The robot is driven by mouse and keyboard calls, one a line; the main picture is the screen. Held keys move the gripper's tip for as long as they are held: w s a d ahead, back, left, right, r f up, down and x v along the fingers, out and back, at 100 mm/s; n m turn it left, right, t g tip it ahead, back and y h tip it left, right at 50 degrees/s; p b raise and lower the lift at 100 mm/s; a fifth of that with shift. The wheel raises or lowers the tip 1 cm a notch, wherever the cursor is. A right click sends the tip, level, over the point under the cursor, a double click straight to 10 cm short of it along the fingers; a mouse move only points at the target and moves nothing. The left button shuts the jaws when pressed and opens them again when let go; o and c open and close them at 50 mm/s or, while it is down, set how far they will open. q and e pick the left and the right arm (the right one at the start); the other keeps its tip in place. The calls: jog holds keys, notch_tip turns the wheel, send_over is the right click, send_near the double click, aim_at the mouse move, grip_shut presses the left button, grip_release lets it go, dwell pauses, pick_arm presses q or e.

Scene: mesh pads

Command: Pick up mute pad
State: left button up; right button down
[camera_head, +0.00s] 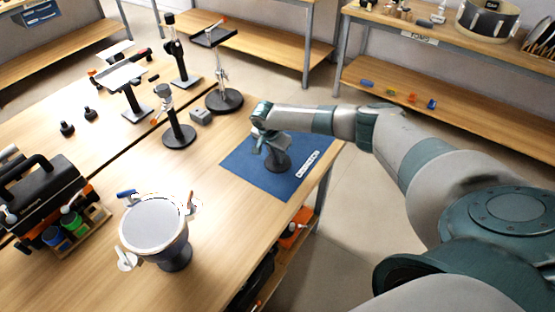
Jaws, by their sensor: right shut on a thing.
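My right arm reaches in from the right to a blue mat (247,160) at the table's right edge. My right gripper (268,140) is shut on a small grey piece, apparently the mute pad, above the mat. The gripper covers most of this piece, so its shape and exact contact are hard to tell. A dark rounded stand (278,161) is directly below the gripper on the mat. I cannot tell whether the held piece rests on the stand. My left gripper is not in view.
A white-topped drum pad (153,226) stands on the table's near part. Several black stands, including one with a round base (224,101), are beyond the mat. A black case (40,190) is at left. Bare tabletop lies between drum pad and mat.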

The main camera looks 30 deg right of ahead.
jog(key=shift+r, duration=0.15)
jog(key=shift+r+b, duration=0.35)
jog(key=shift+r, duration=0.25)
notch_tip(320, 180, up, 3)
jog(key=shift+f+b, duration=0.2)
jog(key=shift+b, duration=0.4)
jog(key=s+d+r+b, duration=0.3)
jog(key=s+d+r, duration=0.4)
jog(key=s, duration=0.1)
jog(key=shift+s+d, duration=0.4)
